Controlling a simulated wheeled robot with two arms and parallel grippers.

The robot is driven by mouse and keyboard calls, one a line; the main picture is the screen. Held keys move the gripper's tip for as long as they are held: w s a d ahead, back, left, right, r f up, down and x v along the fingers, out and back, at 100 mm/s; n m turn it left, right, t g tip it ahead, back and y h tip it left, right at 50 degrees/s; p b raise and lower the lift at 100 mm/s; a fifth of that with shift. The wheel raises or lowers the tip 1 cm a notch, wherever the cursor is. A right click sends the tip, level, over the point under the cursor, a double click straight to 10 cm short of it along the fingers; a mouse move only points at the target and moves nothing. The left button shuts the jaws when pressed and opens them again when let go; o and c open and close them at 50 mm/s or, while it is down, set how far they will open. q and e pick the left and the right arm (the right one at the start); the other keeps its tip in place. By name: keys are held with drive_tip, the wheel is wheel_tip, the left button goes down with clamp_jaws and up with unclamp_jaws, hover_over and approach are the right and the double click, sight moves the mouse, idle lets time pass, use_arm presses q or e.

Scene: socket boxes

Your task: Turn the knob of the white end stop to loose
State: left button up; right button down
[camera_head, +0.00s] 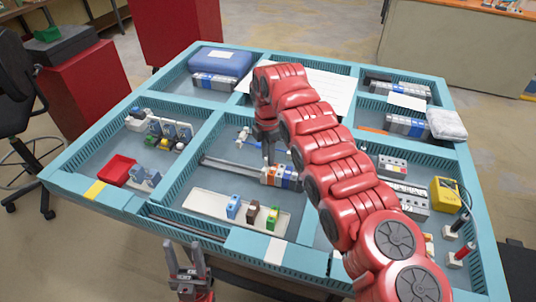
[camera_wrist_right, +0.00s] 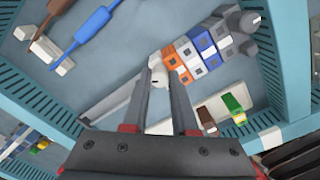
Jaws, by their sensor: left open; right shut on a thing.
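The white end stop (camera_wrist_right: 158,85) sits on the metal rail at the left end of a row of orange, white and blue terminal blocks (camera_wrist_right: 198,52) in the right wrist view. My right gripper (camera_wrist_right: 159,72) is shut on its knob from above; the fingers hide much of it, and I cannot tell how the knob is turned. In the head view my right gripper (camera_head: 268,160) points down at the left end of the block row (camera_head: 281,176). My left gripper (camera_head: 187,268) is open and empty, in front of the table's near edge.
A white tray (camera_head: 265,228) with blue, brown and green blocks lies in front of the rail (camera_head: 225,165). Blue and brown tools (camera_wrist_right: 98,22) lie behind it. Teal walls divide the table into compartments, with a red bin (camera_head: 117,170) at left.

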drive_tip(key=n, duration=0.5)
drive_tip(key=shift+n, duration=0.4)
idle(0.3)
drive_tip(key=c, duration=0.7)
unclamp_jaws()
drive_tip(key=shift+r, duration=0.15)
drive_tip(key=shift+r, duration=0.35)
wheel_tip(320, 180, up, 6)
drive_tip(key=shift+a+f+p, duration=0.15)
drive_tip(key=shift+f+p, duration=0.1)
drive_tip(key=shift+p, duration=0.25)
drive_tip(key=shift+r+p, duration=5.5)
